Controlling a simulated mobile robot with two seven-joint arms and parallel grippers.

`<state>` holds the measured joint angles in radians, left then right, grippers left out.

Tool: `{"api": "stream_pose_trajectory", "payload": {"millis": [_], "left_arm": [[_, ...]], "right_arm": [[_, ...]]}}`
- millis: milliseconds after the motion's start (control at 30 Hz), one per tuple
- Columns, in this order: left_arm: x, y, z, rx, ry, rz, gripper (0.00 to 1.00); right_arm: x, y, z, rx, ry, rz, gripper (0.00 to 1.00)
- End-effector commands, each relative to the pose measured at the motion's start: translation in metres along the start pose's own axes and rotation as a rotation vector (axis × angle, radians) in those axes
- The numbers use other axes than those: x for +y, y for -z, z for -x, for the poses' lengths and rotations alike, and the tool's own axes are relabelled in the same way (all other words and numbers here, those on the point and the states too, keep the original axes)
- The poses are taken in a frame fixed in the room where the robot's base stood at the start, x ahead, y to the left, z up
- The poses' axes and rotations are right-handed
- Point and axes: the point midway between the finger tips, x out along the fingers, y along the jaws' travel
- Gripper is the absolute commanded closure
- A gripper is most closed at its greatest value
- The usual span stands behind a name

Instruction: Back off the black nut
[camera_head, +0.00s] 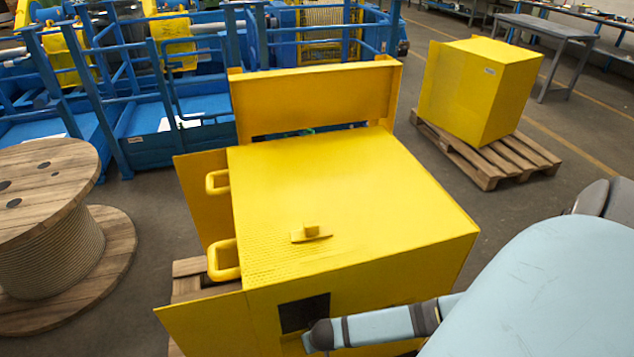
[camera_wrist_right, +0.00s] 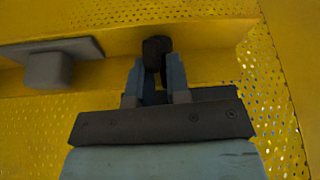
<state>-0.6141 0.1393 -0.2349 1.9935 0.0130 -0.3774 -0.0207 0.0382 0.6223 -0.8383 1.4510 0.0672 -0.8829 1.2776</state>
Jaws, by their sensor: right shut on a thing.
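The black nut (camera_wrist_right: 157,48) shows in the right wrist view as a small dark block at the edge of a yellow metal ledge. My right gripper (camera_wrist_right: 160,72) is shut on it, with the two blue-grey fingers reaching up to its lower part. In the head view my right arm (camera_head: 390,325) comes in from the right and ends at the front of the yellow housing (camera_head: 350,205), by a dark square opening (camera_head: 304,313). The nut and the fingertips are hidden there. My left gripper is not in view.
A grey block on a plate (camera_wrist_right: 50,65) sits left of the nut on the ledge. Perforated yellow sheet (camera_wrist_right: 270,80) surrounds the gripper. Two yellow handles (camera_head: 222,260) stick out on the housing's left. A wooden cable reel (camera_head: 50,235) stands farther left.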

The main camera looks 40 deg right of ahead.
Motion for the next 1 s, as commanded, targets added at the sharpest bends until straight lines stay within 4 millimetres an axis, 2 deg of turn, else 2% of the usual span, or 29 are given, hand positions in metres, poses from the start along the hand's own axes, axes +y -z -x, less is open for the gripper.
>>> {"api": "stream_pose_trajectory", "payload": {"millis": [267,600,1000], "left_arm": [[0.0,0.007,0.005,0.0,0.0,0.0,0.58],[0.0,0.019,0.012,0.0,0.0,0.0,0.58],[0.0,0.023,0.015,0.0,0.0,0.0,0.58]], "right_arm": [[0.001,0.001,0.002,-0.001,0.036,0.084,1.0],[0.004,0.001,0.001,0.0,0.124,0.3,1.0],[0.005,0.002,0.0,0.001,0.185,0.447,1.0]]}}
